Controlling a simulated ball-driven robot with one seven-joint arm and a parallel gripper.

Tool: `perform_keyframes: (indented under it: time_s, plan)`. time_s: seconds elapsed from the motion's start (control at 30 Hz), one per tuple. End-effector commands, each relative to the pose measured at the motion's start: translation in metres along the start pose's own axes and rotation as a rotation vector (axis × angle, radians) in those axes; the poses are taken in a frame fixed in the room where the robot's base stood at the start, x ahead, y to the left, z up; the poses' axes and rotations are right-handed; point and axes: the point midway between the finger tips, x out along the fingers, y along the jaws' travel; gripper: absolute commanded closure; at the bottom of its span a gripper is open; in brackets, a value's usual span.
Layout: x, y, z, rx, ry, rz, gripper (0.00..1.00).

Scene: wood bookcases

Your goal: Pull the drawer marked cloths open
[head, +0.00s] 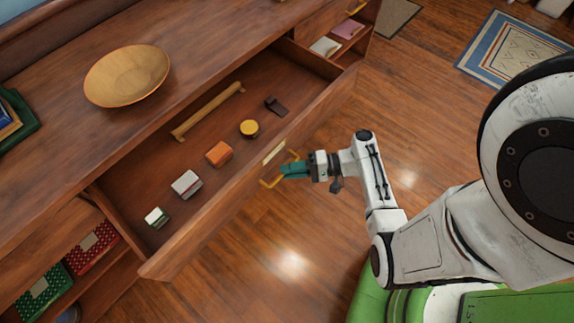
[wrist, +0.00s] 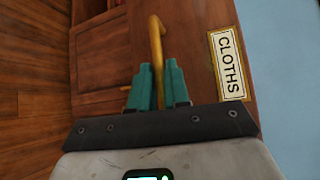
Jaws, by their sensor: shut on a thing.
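The drawer marked cloths (head: 207,237) stands pulled well out of the wooden cabinet in the head view, its inside open to view. Its white label reading CLOTHS (wrist: 229,65) shows in the wrist view, to the right of the handle. The yellow bar handle (wrist: 156,42) is on the drawer front, and it also shows in the head view (head: 268,183). My gripper (head: 288,170) is at the handle, its teal fingers shut on it; in the wrist view the fingers (wrist: 158,88) sit on either side of the bar.
Inside the drawer lie a rolling pin-like rod (head: 208,111), a yellow round item (head: 249,128), an orange box (head: 219,153) and several other small items. A wooden bowl (head: 127,75) sits on the cabinet top. The wooden floor (head: 290,250) before the drawer is clear.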

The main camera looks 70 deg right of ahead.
Motion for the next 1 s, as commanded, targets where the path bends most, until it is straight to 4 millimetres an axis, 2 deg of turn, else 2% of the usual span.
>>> perform_keyframes:
  time_s: [0.27, 0.3, 0.5, 0.8, 0.87, 1.0]
  plan:
    - [-0.001, 0.001, 0.0, 0.001, 0.002, 0.002, 1.0]
    - [-0.001, 0.001, 0.0, 0.001, 0.003, 0.002, 0.81]
    - [0.0, 0.001, 0.0, 0.001, 0.001, 0.001, 0.62]
    - [-0.003, 0.001, 0.0, 0.0, 0.001, 0.0, 0.62]
    - [-0.008, 0.001, -0.001, 0.0, 0.001, 0.0, 0.62]
    - [-0.03, 0.002, -0.001, -0.001, 0.004, 0.001, 0.62]
